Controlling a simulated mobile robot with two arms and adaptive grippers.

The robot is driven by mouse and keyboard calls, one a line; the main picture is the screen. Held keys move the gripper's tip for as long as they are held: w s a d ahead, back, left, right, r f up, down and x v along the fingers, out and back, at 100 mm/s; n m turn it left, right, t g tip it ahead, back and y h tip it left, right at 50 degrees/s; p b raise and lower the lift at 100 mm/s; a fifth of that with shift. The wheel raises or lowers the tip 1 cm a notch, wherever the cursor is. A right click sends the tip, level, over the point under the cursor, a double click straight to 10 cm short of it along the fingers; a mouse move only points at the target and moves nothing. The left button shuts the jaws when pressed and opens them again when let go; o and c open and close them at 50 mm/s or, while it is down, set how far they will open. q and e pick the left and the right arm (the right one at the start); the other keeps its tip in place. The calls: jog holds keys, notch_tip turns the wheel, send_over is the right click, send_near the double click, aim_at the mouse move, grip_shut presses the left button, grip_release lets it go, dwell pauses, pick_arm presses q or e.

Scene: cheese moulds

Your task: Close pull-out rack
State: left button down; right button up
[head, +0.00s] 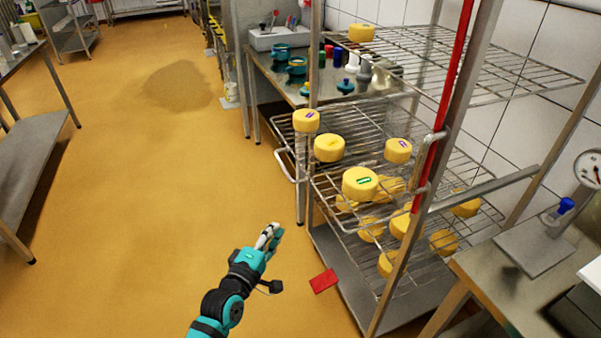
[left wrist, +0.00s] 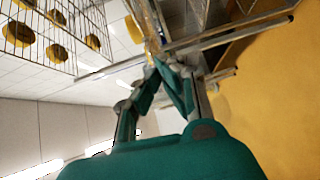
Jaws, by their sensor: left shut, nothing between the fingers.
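The pull-out rack (head: 378,131) is a wire shelf in the metal frame on the right of the head view. It sticks out to the left past the frame's front posts, with its bar handle (head: 284,166) at the left end. Round yellow cheeses (head: 329,148) stand on it. My left gripper (head: 268,236) is low over the floor, in front of and below the handle, apart from it. It is shut and empty. In the left wrist view its fingers (left wrist: 168,72) meet, with wire mesh and cheeses at upper left. My right gripper is not in view.
More cheeses (head: 400,226) sit on a lower shelf. A red flat piece (head: 323,281) lies by the frame's foot. A steel table (head: 520,265) with a gauge stands at right; a workbench (head: 262,70) stands behind.

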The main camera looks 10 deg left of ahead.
pick_arm(q)
jog(key=w+d+r+p, duration=0.1)
jog(key=w+d, duration=0.4)
jog(key=w, duration=0.7)
jog(key=shift+w+d+r+t+p, duration=0.2)
jog(key=shift+r+t+p, duration=0.15)
jog(key=shift+r, duration=0.4)
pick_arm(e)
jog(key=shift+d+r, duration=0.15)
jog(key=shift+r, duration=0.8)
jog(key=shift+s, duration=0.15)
